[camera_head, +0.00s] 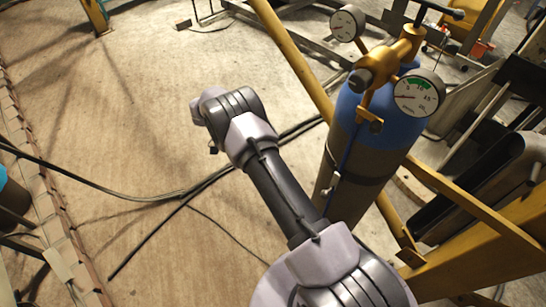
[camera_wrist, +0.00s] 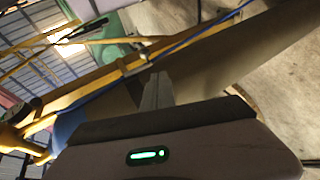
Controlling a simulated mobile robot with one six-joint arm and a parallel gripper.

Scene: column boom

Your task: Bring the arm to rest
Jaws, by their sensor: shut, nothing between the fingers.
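My arm reaches up and left from the lower right of the head view, over the concrete floor. My gripper (camera_wrist: 158,78) shows in the wrist view as narrow grey fingers closed together, with nothing held. In the head view I cannot make out the fingers beyond the arm's far joint. A gas cylinder (camera_head: 382,135) with a blue top and grey-brown body stands just right of my arm. In the wrist view the cylinder (camera_wrist: 215,62) runs slanted behind the fingers; I cannot tell the distance between them.
Two gauges (camera_head: 418,93) and a brass valve sit on the cylinder's top. A yellow post (camera_head: 292,60) leans behind my arm. Black cables (camera_head: 130,196) cross the floor. A yellow beam (camera_head: 485,245) and dark machinery fill the right. Open floor (camera_head: 120,120) lies left.

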